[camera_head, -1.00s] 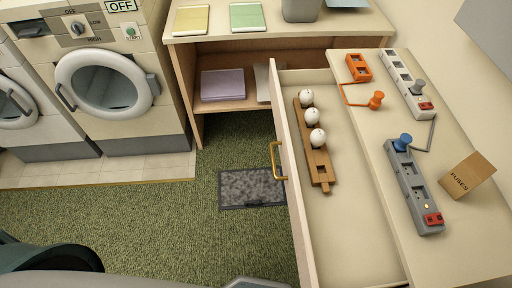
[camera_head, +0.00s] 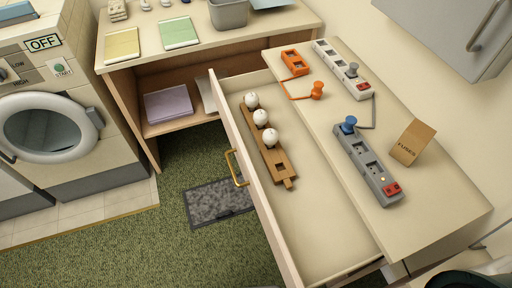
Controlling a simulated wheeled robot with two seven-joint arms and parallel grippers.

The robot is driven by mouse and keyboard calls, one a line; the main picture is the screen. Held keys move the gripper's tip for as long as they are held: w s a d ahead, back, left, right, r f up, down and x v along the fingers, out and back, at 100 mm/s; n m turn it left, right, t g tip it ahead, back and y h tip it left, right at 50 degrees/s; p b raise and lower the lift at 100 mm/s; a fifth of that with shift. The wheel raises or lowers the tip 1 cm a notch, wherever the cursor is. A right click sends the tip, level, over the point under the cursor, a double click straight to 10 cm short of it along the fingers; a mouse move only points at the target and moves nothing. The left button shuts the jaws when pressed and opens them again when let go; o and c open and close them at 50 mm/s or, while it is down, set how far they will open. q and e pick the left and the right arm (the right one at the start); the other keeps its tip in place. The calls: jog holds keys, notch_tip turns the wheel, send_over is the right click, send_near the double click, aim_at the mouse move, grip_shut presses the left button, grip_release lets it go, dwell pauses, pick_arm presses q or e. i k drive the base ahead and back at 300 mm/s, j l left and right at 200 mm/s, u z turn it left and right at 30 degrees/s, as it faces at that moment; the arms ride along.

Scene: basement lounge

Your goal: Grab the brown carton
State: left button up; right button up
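The brown carton (camera_head: 412,143) is a small box marked "FUSES". It stands, turned at an angle, on the cream cabinet top (camera_head: 440,205) at the right of the head view. It is just right of the grey power strip (camera_head: 367,165) and seems a little apart from it. Nothing is holding it. Neither of my grippers shows in this view, so their state and their distance from the carton are hidden.
An open drawer (camera_head: 318,235) with a wooden rack (camera_head: 281,168) of white balls juts out left of the cabinet top. A white power strip (camera_head: 342,70) and an orange socket block (camera_head: 295,62) lie behind the carton. A wall cabinet (camera_head: 440,35) hangs at upper right.

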aim_at(418, 134)
jog(key=z, duration=1.45)
jog(key=i+j, duration=0.1)
jog(key=j, duration=0.35)
jog(key=i+j, duration=0.1)
jog(key=j, duration=0.3)
jog(key=i+j, duration=0.15)
jog(key=j, duration=0.3)
jog(key=i+j, duration=0.1)
jog(key=j, duration=0.3)
jog(key=z, duration=1.45)
